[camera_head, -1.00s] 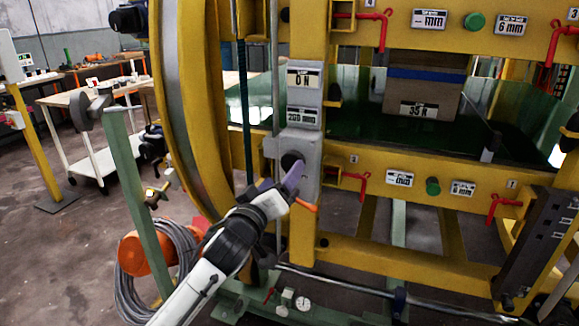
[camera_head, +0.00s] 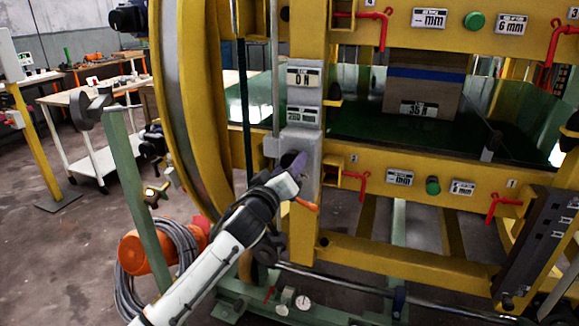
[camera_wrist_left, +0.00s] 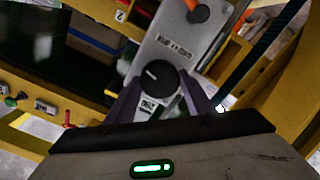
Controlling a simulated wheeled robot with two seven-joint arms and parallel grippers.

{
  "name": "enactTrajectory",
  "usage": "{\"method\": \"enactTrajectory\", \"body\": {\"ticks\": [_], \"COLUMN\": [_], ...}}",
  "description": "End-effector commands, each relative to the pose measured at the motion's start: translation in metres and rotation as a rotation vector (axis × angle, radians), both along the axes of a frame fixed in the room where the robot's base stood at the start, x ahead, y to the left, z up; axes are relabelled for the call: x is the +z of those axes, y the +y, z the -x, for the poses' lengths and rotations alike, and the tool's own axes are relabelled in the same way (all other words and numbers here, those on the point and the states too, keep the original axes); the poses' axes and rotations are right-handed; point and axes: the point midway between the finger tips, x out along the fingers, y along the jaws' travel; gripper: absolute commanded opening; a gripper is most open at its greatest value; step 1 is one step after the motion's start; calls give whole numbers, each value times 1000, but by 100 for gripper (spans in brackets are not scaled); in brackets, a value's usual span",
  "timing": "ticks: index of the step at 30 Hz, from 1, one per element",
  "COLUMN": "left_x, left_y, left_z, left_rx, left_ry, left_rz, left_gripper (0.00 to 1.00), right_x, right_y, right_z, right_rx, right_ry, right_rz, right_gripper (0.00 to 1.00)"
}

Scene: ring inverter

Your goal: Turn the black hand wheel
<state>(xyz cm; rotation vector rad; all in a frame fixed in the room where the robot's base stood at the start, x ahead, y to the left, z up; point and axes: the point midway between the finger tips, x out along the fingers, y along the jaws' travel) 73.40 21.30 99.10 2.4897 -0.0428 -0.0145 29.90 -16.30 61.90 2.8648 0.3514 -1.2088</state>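The black hand wheel (camera_wrist_left: 158,77), a small round black knob with a pale mark, sits on a grey upright panel. It shows partly in the head view (camera_head: 291,158), largely hidden by my left gripper. My left gripper (camera_head: 293,172) reaches the panel from the lower left. In the left wrist view, the purple fingers (camera_wrist_left: 160,88) are spread apart on either side of the knob. Whether they touch it I cannot tell. My right gripper is not in view.
A yellow machine frame (camera_head: 420,260) surrounds the panel. An orange handle (camera_head: 305,206) lies just beside my gripper. A red lever (camera_head: 357,178) is right of the panel. A cable coil (camera_head: 150,285) hangs at lower left. The floor (camera_head: 60,260) at left is clear.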

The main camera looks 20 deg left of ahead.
Motion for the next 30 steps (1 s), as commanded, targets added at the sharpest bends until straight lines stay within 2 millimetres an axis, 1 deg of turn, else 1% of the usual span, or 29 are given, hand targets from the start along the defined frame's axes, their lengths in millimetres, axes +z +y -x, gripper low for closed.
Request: {"method": "enactTrajectory", "body": {"ticks": [8,14,20,25,30], "left_x": [0,1,1,1,1], "left_y": [0,0,0,0,-1], "left_z": [0,0,0,0,0], "left_rx": [-1,0,1,0,0], "left_ry": [0,-3,-8,-13,-18], "left_rz": [-18,-99,-251,-413,-574], "left_gripper": [26,26,26,26,26], "right_x": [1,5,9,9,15], "right_y": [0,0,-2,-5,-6], "right_z": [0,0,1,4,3], "right_rx": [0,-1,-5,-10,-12], "right_ry": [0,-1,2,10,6], "right_rz": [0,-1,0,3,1], "right_gripper": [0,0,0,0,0]}}
